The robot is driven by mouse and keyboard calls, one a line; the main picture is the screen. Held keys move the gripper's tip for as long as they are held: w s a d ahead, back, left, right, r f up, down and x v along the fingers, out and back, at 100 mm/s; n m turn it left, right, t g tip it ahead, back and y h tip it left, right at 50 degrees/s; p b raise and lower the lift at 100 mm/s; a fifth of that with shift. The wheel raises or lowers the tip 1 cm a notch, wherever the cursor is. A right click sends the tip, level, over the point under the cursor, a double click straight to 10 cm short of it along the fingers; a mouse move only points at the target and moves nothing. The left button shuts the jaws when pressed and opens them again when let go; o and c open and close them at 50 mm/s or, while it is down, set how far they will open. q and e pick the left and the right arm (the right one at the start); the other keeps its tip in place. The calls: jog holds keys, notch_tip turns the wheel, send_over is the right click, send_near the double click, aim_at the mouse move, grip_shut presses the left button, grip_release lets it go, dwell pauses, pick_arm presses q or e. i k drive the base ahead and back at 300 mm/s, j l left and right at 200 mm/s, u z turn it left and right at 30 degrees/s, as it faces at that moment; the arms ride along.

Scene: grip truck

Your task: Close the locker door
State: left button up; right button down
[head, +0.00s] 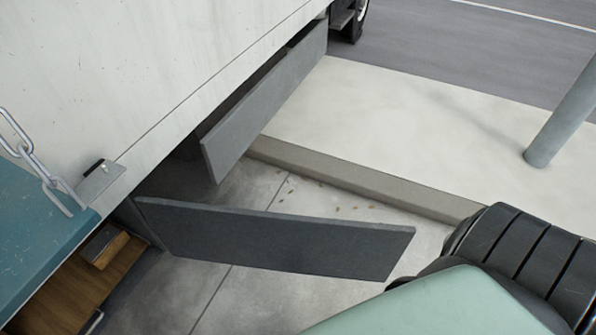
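A dark grey flat door panel (275,240) stands swung out from the truck's lower side. Its left end is at the truck, by the opening of a compartment, and its free end points right over the pavement. I take this to be the locker door, standing open. The compartment at the lower left has a wooden floor (65,290) with a small wooden-topped block (104,246) on it. A second dark grey panel (265,95) hangs further back under the truck body. Neither of my grippers is in view.
The white truck side (150,70) fills the upper left. A teal surface (35,235) and a metal chain (32,150) are at the left. A raised kerb (350,178) runs behind the door. A grey post (565,120) stands on the pale sidewalk at right.

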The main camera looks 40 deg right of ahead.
aim_at(274, 241)
jog(key=k+l, duration=0.1)
jog(key=l, duration=0.55)
jog(key=k+l+z, duration=0.1)
jog(key=l, duration=0.5)
jog(key=l+u, duration=1.7)
jog(key=l, duration=0.6)
jog(key=l+u, duration=0.45)
jog(key=l, duration=0.5)
jog(key=k, duration=0.1)
